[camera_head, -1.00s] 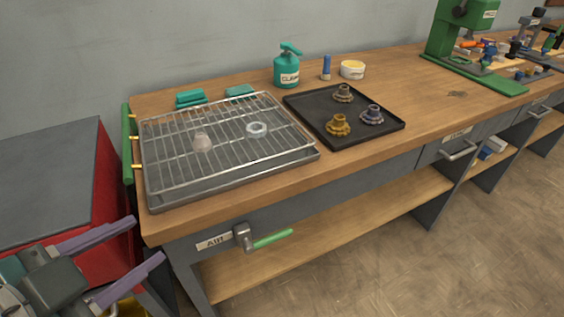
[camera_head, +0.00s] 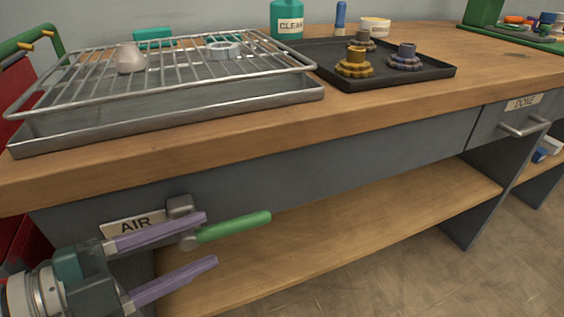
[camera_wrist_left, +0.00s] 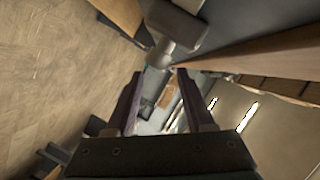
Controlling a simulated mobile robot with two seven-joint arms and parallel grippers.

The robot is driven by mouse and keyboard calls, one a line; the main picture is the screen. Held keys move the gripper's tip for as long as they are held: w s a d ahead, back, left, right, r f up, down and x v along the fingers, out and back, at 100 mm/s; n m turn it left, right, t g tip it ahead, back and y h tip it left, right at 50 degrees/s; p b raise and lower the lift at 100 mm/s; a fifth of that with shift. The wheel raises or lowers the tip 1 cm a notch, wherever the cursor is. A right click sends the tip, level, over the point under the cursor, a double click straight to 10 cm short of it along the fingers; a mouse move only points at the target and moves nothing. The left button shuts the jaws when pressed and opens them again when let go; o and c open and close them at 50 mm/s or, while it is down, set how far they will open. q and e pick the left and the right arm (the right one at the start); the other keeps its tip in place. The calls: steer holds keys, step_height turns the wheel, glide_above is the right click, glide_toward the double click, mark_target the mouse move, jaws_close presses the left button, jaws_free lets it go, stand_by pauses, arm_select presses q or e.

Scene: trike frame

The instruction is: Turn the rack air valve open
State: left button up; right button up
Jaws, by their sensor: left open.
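The air valve has a grey metal body (camera_head: 181,206) on the bench's front panel, beside a plate marked AIR (camera_head: 133,225). Its green lever (camera_head: 234,227) points to the right and slightly up in the head view. My left gripper (camera_head: 210,240) is open, its two purple fingers pointing right. The upper finger overlaps the valve body and the lever's root in the head view; the lower finger is below the lever. In the left wrist view the grey valve body (camera_wrist_left: 178,28) is just beyond the open fingertips (camera_wrist_left: 160,74). Contact cannot be told. My right gripper is not in view.
A wire rack (camera_head: 190,62) over a metal tray (camera_head: 180,113) stands on the wooden bench top (camera_head: 250,140). A black tray (camera_head: 400,76) with gear parts is to its right. A wooden lower shelf (camera_head: 340,235) lies beneath; the space before the panel right of the lever is clear.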

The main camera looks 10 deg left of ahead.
mark_target(224, 232)
arm_select(q)
steer(key=b+x, duration=0.1)
steer(key=x, duration=0.6)
steer(key=shift+w, duration=0.1)
jaws_close()
stand_by(1.2)
